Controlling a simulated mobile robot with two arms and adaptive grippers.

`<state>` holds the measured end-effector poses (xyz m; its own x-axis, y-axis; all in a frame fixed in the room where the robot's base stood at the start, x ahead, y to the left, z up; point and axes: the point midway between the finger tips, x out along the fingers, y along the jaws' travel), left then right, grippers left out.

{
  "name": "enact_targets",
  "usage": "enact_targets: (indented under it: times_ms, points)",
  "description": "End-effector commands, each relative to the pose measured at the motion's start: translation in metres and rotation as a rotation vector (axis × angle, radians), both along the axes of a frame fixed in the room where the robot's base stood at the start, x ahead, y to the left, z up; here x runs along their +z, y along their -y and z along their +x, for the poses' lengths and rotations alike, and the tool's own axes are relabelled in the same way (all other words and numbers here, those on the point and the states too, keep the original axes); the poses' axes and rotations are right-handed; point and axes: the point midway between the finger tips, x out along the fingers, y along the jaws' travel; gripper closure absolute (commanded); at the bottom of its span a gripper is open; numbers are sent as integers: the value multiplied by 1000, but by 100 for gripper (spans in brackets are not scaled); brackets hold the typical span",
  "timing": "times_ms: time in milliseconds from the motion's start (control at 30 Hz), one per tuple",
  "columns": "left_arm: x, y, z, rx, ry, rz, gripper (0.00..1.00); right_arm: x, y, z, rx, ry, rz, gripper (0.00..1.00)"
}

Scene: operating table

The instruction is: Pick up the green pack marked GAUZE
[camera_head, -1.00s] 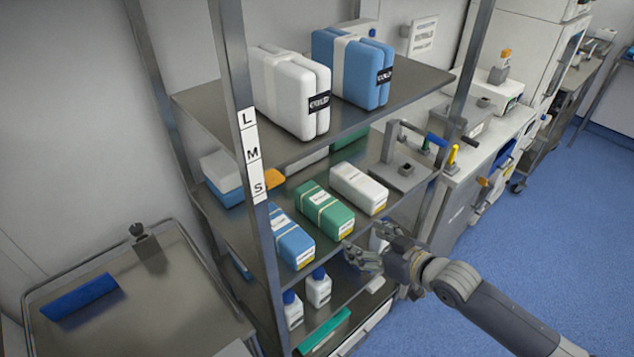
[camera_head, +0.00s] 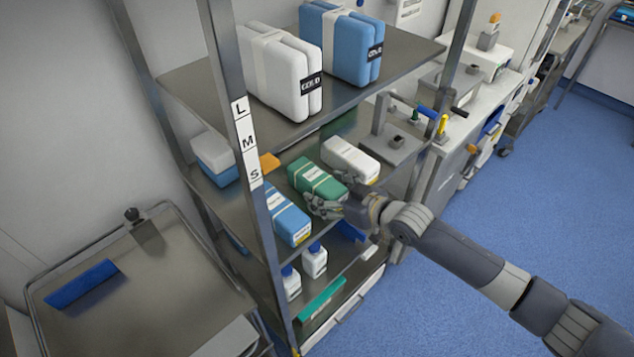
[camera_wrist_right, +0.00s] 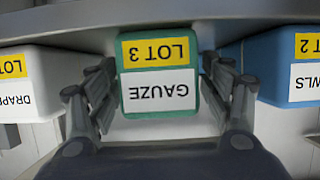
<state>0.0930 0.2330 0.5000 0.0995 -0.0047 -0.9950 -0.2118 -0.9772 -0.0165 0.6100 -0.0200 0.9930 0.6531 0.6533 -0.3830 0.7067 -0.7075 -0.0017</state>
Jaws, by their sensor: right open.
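The green pack marked GAUZE (camera_head: 312,178) lies on the middle shelf, between a white pack (camera_head: 350,158) and a blue pack (camera_head: 286,218). In the right wrist view the GAUZE pack (camera_wrist_right: 160,78) shows its end label, upside down, with a yellow LOT 3 strip. My right gripper (camera_head: 328,205) is at the front end of the green pack. In the wrist view its open fingers (camera_wrist_right: 160,95) stand on either side of the pack's end, with small gaps visible. My left gripper is not in view.
The wrist view shows a white DRAPE pack (camera_wrist_right: 25,85) and a blue pack (camera_wrist_right: 285,65) close beside the fingers. The upper shelf (camera_head: 390,65) holds large white and blue packs. White bottles (camera_head: 314,262) stand on the shelf below. A steel trolley (camera_head: 150,305) is at left.

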Motion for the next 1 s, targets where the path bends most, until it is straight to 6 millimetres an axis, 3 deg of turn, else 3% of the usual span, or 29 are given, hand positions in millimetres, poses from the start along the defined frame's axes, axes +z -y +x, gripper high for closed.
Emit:
enact_targets:
  times_ms: [100, 267, 600, 833, 1000]
  points:
    - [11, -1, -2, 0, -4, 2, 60, 3, -12, 13, 2, 2, 0, 27]
    - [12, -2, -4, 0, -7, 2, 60, -6, -21, 23, 0, 1, 1, 27]
    - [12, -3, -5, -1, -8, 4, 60, -10, -25, 26, 1, 2, -1, 27]
    - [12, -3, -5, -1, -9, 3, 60, -10, -25, 26, 0, 1, 0, 76]
    - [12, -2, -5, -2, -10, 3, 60, -10, -25, 26, 0, 1, 0, 77]
